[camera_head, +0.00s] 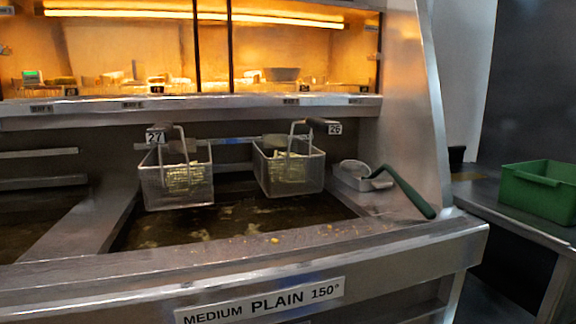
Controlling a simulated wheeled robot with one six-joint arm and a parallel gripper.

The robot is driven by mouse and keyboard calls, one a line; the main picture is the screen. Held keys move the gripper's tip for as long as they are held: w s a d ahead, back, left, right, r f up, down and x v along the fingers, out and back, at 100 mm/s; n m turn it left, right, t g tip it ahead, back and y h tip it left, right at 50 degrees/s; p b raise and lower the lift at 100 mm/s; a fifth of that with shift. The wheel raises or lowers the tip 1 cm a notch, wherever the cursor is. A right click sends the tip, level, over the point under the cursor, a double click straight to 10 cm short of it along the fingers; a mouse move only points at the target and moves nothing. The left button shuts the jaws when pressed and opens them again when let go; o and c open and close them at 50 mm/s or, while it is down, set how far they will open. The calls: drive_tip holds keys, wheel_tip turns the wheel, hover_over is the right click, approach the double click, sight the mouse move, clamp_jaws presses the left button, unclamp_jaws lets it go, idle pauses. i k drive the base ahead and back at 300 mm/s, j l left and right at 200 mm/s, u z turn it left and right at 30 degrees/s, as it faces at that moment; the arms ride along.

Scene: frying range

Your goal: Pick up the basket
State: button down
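Two wire fry baskets hang side by side over the oil vat (235,226) of the fryer. The left basket (176,197) carries a tag reading 27, and the right basket (290,187) carries a tag reading 26. Both hold pale yellow food pieces. Each has a dark handle at its back, by the rail; the left handle (160,133) and right handle (322,123) are near their tags. Both baskets look level, above the dark oil. My gripper is not in view.
A round skimmer with a green handle (408,192) rests on the fryer's right ledge. A green bin (541,190) stands on a metal counter at right. A lit warming cabinet (150,55) is above. The front ledge (200,262) has crumbs and a "MEDIUM PLAIN 150°" label.

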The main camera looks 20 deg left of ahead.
sight(283, 167)
drive_tip(key=i+j+u, duration=0.1)
drive_tip(key=u, duration=0.25)
drive_tip(key=i+j+u, duration=0.1)
drive_tip(key=u, duration=0.25)
drive_tip(key=i+j+u, duration=0.1)
drive_tip(key=u, duration=0.3)
